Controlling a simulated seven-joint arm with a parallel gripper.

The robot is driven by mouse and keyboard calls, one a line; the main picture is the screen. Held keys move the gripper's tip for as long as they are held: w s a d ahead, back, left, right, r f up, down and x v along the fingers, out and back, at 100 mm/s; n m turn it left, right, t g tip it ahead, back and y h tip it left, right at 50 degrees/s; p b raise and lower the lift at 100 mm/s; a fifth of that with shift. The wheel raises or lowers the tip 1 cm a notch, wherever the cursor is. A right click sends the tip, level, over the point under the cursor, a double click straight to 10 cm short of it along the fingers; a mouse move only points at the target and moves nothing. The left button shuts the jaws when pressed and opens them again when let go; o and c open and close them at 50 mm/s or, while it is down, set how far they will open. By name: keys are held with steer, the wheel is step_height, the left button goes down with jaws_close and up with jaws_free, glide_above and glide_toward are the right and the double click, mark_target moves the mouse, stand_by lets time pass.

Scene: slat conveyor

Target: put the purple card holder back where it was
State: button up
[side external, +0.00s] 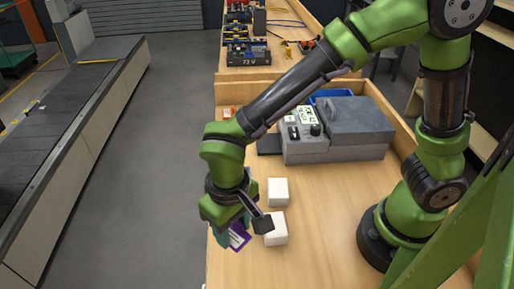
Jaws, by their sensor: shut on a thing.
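The purple card holder (239,238) is in my gripper (233,226), at the left edge of the wooden table (312,258). It has a white patch on its face and hangs tilted below the fingers. My gripper is shut on it and points downward. The fingers and the upper part of the holder are partly hidden by the wrist. I cannot tell whether the holder touches the table.
Two white blocks stand right of my gripper, a nearer one (276,230) close by and a farther one (278,191). A grey machine (345,136) and blue bin (330,95) stand farther back. The slat conveyor (62,128) runs at left across a floor gap.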

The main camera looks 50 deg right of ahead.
mark_target(237, 256)
step_height(237, 256, down, 8)
steer(key=shift+d+r, duration=0.1)
steer(key=shift+d, duration=0.05)
stand_by(0.4)
steer(key=o, duration=1)
steer(key=shift+f, duration=0.2)
